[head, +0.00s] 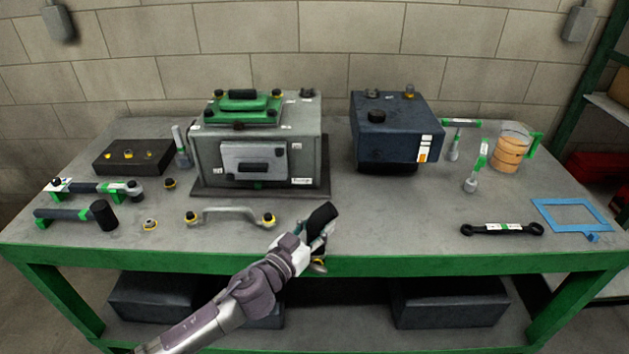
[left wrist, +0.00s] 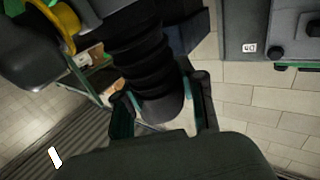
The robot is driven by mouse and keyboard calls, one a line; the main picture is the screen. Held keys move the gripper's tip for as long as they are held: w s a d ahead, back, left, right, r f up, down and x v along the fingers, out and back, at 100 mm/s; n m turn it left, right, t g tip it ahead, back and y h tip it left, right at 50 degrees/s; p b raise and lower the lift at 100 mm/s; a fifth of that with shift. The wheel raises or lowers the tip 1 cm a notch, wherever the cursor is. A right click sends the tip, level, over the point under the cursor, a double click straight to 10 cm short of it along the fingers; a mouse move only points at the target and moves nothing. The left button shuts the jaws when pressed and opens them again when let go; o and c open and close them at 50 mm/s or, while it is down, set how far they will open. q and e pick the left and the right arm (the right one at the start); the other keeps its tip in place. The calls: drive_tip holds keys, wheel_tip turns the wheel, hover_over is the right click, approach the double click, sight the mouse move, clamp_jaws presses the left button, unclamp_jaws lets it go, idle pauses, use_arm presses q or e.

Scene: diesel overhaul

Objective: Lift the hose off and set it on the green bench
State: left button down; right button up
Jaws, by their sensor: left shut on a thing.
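My left gripper (head: 314,238) is over the front part of the green bench (head: 390,215), near its front edge. It is shut on the black hose (head: 322,215), whose dark end sticks up above the fingers, tilted to the right. In the left wrist view, the ribbed black hose (left wrist: 145,55) runs between the two fingers of the gripper (left wrist: 162,105). A yellow ring (left wrist: 62,22) shows at the upper left there. The hose's lower part is hidden by the gripper in the head view. My right gripper is not in view.
A grey engine block (head: 307,140) and a dark blue tank (head: 395,130) stand at the back. A curved metal pipe (head: 230,213) lies left of the gripper. A black link (head: 502,229) and blue frame (head: 570,214) lie at the right. The front middle-right is clear.

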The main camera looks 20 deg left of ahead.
use_arm(q)
drive_tip(key=w+a+r+b, duration=0.1)
drive_tip(key=w+a+r, duration=0.15)
drive_tip(key=w, duration=0.25)
drive_tip(key=w+a+r+b, duration=0.1)
drive_tip(key=w+r, duration=0.3)
drive_tip(key=w, duration=0.1)
wheel_tip(320, 180, down, 6)
drive_tip(key=b, duration=0.6)
drive_tip(key=shift+a+f+m+h, duration=0.15)
drive_tip(key=shift+f+m+h, duration=0.05)
drive_tip(key=shift+m+h, duration=0.1)
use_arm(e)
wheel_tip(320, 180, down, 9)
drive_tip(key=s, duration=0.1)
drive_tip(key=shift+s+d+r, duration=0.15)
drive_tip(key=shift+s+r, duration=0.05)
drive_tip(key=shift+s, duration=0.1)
use_arm(q)
drive_tip(key=c, duration=0.6)
unclamp_jaws()
drive_tip(key=shift+s, duration=0.1)
drive_tip(key=shift+c, duration=0.2)
drive_tip(key=shift+f, duration=0.1)
